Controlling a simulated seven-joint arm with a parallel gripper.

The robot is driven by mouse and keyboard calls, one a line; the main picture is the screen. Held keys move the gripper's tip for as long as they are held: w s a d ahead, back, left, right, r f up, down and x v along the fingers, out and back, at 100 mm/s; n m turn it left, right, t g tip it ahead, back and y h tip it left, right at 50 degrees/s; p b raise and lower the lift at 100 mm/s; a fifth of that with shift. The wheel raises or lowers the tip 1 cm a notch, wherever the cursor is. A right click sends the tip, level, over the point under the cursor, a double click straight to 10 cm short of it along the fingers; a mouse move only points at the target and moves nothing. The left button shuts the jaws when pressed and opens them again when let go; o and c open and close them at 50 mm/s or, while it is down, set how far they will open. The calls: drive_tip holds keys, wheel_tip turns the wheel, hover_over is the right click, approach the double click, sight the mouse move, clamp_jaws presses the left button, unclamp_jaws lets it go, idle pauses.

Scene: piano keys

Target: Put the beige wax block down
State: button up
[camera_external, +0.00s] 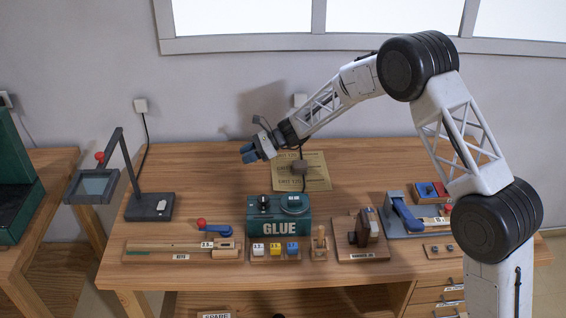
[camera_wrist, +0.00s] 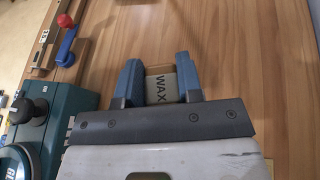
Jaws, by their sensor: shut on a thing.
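The beige wax block (camera_wrist: 163,88), marked "WAX", is between the two blue fingers of my gripper (camera_wrist: 158,64) in the wrist view. The fingers press on its two sides, so the gripper is shut on it. In the external view my gripper (camera_external: 247,153) hangs in the air over the back left part of the wooden bench (camera_external: 205,175), left of the grit paper sheets. The block cannot be made out in that view. Bare wood shows around and beyond the fingers in the wrist view.
A green glue box (camera_external: 278,224) stands at the bench's middle, also at left in the wrist view (camera_wrist: 68,110). A lamp-like stand (camera_external: 150,205) is at left. Grit paper (camera_external: 318,175) lies behind the box. Wooden racks and a vise-like tool (camera_external: 402,212) stand along front and right. The back left is clear.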

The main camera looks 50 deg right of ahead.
drive_tip(key=n+g+y, duration=0.1)
drive_tip(key=n+g, duration=0.1)
hover_over(202, 194)
drive_tip(key=shift+w+r, duration=0.15)
idle(0.4)
drive_tip(key=shift+f, duration=3.15)
drive_tip(key=shift+f, duration=1.9)
drive_tip(key=shift+f, duration=0.15)
drive_tip(key=o, duration=0.9)
